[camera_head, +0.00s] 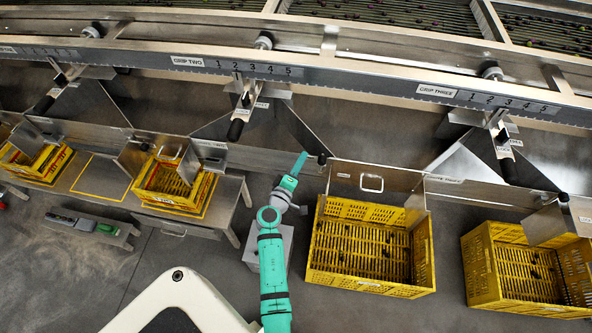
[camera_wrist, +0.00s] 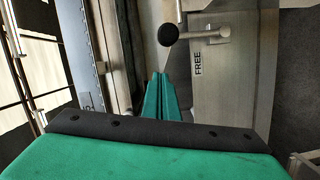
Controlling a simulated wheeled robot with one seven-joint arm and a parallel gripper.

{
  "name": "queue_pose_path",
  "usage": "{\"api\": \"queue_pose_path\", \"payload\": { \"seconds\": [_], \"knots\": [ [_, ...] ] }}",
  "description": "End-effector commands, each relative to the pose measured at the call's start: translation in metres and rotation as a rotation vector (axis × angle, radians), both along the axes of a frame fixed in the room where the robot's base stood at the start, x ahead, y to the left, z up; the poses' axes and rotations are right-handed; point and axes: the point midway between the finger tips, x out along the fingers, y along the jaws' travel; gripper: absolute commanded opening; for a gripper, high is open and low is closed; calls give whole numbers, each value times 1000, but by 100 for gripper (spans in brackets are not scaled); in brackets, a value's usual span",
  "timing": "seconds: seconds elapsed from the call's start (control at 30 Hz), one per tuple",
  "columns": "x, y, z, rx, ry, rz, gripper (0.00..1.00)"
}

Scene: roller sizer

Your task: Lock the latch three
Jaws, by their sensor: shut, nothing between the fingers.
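A latch with a round black knob (camera_wrist: 168,35) on a metal rod (camera_wrist: 200,33) shows in the wrist view. The rod runs right to a grey plate (camera_wrist: 235,85) marked FREE. In the head view the same knob (camera_head: 322,160) appears at the upper left corner of a metal gate. My gripper (camera_head: 301,158) is shut and empty, just left of the knob. In the wrist view its green fingertips (camera_wrist: 161,77) point toward the knob from below, with a visible gap in the picture. No number for this latch is legible.
A handled gate plate (camera_head: 345,179) stands behind a yellow crate (camera_head: 365,288). Another yellow crate (camera_head: 480,270) is at right; smaller crates sit on a left bench. A rail (camera_head: 330,82) with numbered grip scales crosses above. A similar black knob (camera_head: 563,197) is at right.

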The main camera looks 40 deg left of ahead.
Motion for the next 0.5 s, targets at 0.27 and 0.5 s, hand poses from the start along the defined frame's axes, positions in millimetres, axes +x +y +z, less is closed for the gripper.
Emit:
{"api": "queue_pose_path", "payload": {
  "seconds": [0.27, 0.5],
  "knots": [
    [14, -29, -10, -3, 2, -2, 0],
    [16, -33, -11, -2, 2, -2, 0]
  ]
}}
